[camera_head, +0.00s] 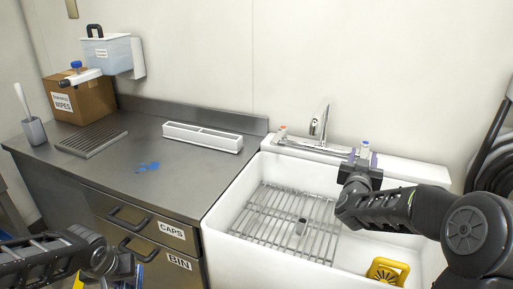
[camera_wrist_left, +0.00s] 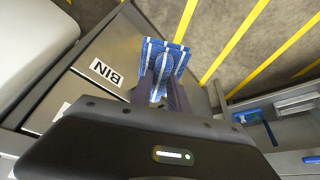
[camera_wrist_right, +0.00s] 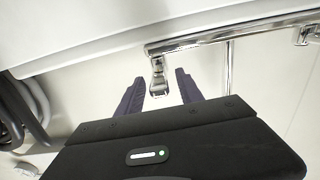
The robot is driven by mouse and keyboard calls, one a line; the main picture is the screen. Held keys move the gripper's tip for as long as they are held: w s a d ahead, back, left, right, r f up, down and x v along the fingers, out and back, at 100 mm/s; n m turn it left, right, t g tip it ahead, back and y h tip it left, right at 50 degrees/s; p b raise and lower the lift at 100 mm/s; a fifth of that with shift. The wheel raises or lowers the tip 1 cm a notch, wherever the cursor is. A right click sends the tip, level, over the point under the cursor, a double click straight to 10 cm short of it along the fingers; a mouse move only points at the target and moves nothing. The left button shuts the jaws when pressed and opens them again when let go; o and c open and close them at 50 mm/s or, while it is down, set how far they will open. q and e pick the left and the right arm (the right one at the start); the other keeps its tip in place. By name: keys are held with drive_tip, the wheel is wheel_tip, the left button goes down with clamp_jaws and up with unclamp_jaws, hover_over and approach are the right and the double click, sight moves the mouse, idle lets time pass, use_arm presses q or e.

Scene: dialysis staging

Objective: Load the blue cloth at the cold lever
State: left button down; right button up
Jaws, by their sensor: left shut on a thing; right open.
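The blue cloth (camera_wrist_left: 165,55), with white stripes, is folded between the fingers of my left gripper (camera_wrist_left: 162,78), which is shut on it. The cold lever (camera_head: 365,146) has a blue cap and stands at the right of the tap. My right gripper (camera_head: 362,160) is open at it. In the right wrist view a chrome fitting (camera_wrist_right: 158,80) lies between the open fingers (camera_wrist_right: 160,92); I cannot tell whether they touch it.
The hot lever (camera_head: 283,130), with a red cap, is left of the spout (camera_head: 319,122). The white sink (camera_head: 225,215) holds a wire rack (camera_head: 285,222) and a yellow item (camera_head: 388,271). A blue patch (camera_head: 148,167) lies on the steel counter (camera_head: 185,182). Drawers read CAPS and BIN.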

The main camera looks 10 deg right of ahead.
drive_tip(key=shift+c, duration=0.3)
clamp_jaws()
idle(1.1)
